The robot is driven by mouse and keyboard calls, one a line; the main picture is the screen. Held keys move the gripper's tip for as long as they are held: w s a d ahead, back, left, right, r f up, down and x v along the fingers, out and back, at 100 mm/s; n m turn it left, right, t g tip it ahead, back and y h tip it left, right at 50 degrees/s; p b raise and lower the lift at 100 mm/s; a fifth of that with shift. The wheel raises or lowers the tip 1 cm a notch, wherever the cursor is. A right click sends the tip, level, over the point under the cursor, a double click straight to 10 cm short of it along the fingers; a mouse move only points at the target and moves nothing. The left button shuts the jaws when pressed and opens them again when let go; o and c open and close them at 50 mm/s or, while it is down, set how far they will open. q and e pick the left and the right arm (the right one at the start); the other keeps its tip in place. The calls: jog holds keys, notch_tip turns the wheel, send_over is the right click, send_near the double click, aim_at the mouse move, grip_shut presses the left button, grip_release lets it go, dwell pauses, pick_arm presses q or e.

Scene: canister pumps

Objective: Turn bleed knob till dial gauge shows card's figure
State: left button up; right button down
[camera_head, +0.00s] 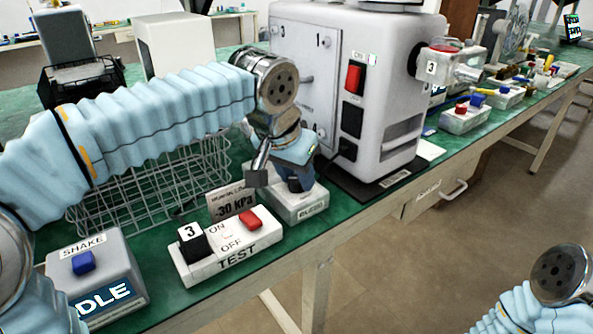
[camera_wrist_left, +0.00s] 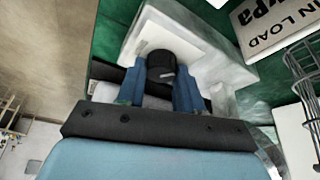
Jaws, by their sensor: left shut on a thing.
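The bleed box (camera_head: 312,208), a small white block with a BLEED label, sits on the green bench top. My left gripper (camera_head: 296,184) points down over it. In the left wrist view its two blue fingers (camera_wrist_left: 160,92) are shut on the black bleed knob (camera_wrist_left: 161,66), one finger on each side. The card (camera_head: 232,203) stands left of the box and reads "-30 kPa", partly covered at its top line. It also shows in the left wrist view (camera_wrist_left: 275,22). I cannot make out a dial gauge face. My right gripper's fingers are not in view.
A large white pump housing (camera_head: 345,90) with a red switch (camera_head: 353,78) stands behind the box. A TEST switch block (camera_head: 228,245), a SHAKE box (camera_head: 97,272) and a wire basket (camera_head: 150,190) are to the left. The bench front edge is close to the box.

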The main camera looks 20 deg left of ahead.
pick_arm(q)
jog(key=shift+m+h, duration=0.4)
jog(key=shift+m, duration=0.4)
jog(key=o, duration=1)
jog(key=shift+o, duration=0.2)
jog(key=shift+r, duration=0.1)
jog(key=p+v, duration=0.1)
jog(key=v, duration=1.2)
jog(key=shift+r+p, duration=0.3)
jog(key=shift+p, duration=0.05)
jog(key=shift+a, duration=0.1)
